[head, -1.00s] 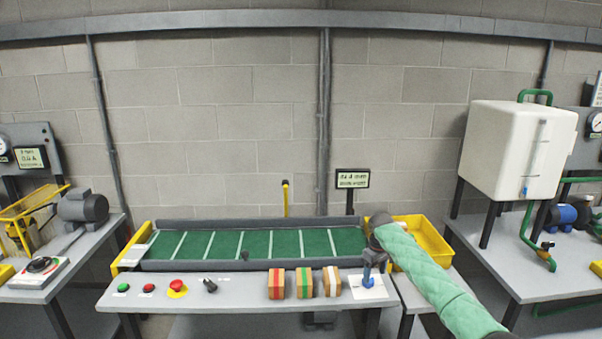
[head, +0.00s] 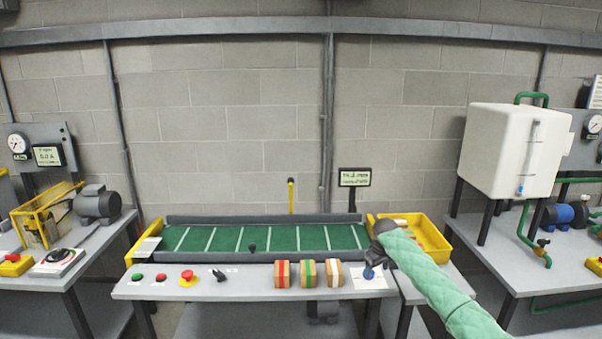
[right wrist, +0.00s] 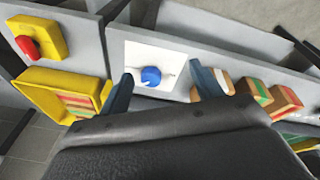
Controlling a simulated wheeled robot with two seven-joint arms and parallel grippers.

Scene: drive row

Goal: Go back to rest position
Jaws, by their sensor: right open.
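My right gripper (head: 374,256) comes in from the right on its green-sleeved arm, above the right end of the control bench. In the right wrist view its two fingers (right wrist: 161,88) are apart, with nothing held between them. My left gripper is in neither view.
A green conveyor (head: 270,238) lies behind the grey bench (head: 230,290). Several striped blocks (head: 308,274) stand left of the gripper. A yellow bin (head: 432,224) is behind the right arm. A white tank (head: 510,150) stands at right, a motor (head: 98,203) at left.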

